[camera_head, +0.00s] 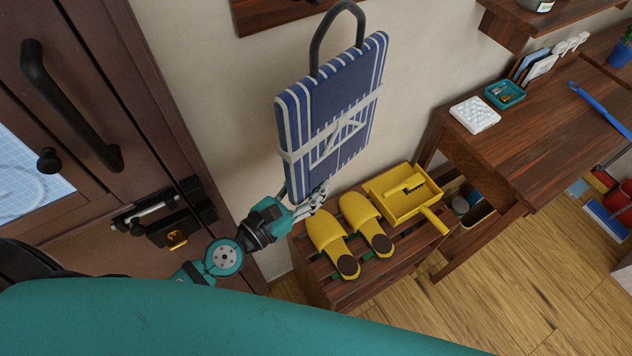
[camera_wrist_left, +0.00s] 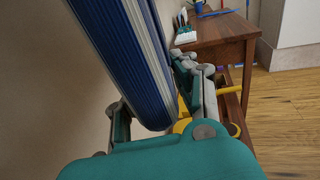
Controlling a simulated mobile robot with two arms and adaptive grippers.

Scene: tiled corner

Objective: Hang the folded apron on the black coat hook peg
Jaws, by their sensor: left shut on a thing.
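The folded apron (camera_head: 335,105) is a flat blue bundle with white stripes and white ties around it. It is upright, slightly tilted, in front of the wall, with a dark neck loop (camera_head: 338,22) standing up from its top. My left gripper (camera_head: 316,197) is shut on the apron's lower edge. In the left wrist view the apron (camera_wrist_left: 122,55) rises between the two fingers of the gripper (camera_wrist_left: 157,108). A wooden board (camera_head: 268,14) is cut off by the top edge of the head view. The black peg cannot be made out clearly. My right gripper is out of view.
A wooden rack below holds yellow slippers (camera_head: 327,238) and a yellow dustpan (camera_head: 398,200). A door with a black handle (camera_head: 70,105) is at left. A wooden table (camera_head: 560,125) and wall shelf (camera_head: 510,22) are at right. The wall right of the apron is bare.

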